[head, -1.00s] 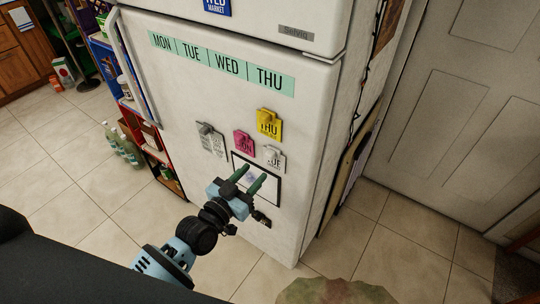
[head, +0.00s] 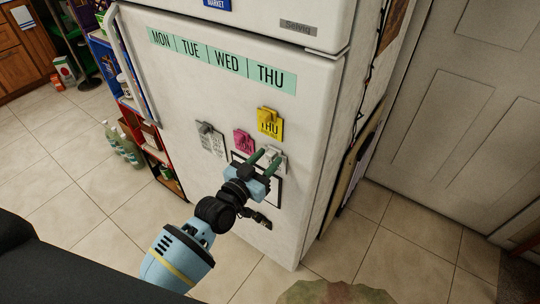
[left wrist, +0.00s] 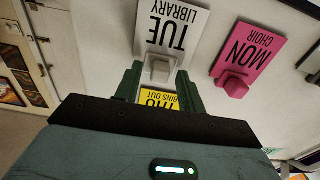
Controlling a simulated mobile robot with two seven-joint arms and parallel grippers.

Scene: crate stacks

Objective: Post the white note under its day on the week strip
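The white note (head: 280,162), reading TUE LIBRARY upside down in the left wrist view (left wrist: 175,25), is on the fridge door with a grey knob on its face. The green week strip (head: 222,62) above shows MON, TUE, WED and THU. My left gripper (head: 267,157) is at the white note and partly covers it in the head view. Its green fingers (left wrist: 157,80) are apart, with the knob between them and gaps showing beside it. Contact cannot be told. My right gripper is not in view.
A pink MON note (head: 243,140), a yellow THU note (head: 268,121) and a grey note (head: 210,141) are close by on the door. A blue note (head: 216,4) is on the upper door. The door area just below the strip is clear.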

